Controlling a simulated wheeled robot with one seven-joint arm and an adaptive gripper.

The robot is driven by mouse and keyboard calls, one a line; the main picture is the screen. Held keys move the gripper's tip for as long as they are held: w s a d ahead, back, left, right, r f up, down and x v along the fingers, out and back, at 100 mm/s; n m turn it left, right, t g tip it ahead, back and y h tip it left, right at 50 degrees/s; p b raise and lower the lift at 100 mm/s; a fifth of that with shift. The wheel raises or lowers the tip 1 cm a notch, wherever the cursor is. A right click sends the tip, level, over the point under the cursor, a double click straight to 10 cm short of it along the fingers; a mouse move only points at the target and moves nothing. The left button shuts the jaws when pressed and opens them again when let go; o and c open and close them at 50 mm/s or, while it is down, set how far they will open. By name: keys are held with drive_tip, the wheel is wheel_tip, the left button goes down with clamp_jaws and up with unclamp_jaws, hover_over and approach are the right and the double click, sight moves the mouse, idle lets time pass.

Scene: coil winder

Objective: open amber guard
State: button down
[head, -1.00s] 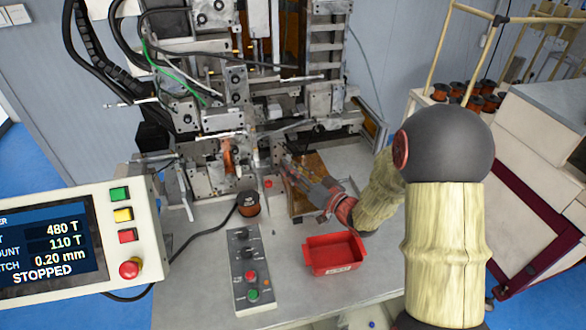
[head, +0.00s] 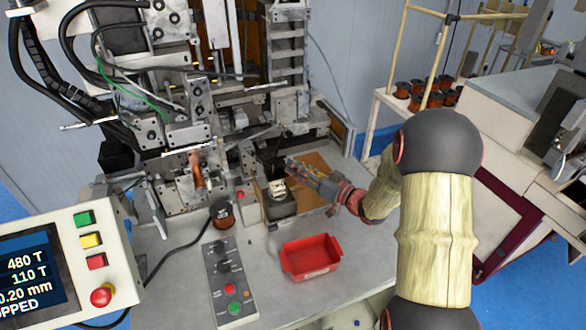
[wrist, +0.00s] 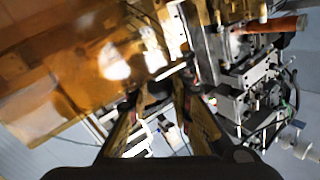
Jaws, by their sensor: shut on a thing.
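The amber guard (head: 312,186) is a see-through orange panel at the right side of the winder, above the bench. It fills the upper left of the wrist view (wrist: 55,75), with bright glare on it. My gripper (head: 291,164) reaches in from the right at the guard's edge. In the wrist view my two fingers (wrist: 158,92) come together at the edge of the amber panel and are shut on the guard. The exact contact is dark and partly hidden. A pale part (head: 278,188) on a dark block shows openly just left of the guard.
The winder's metal frame (head: 180,130) crowds the left. A display panel (head: 90,250) is at lower left.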

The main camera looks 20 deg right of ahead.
drive_tip(key=c, duration=1.6)
unclamp_jaws()
drive_tip(key=shift+s, duration=0.1)
drive_tip(key=v, duration=1.1)
drive_tip(key=shift+s+d, duration=0.2)
drive_tip(key=shift+s, duration=0.15)
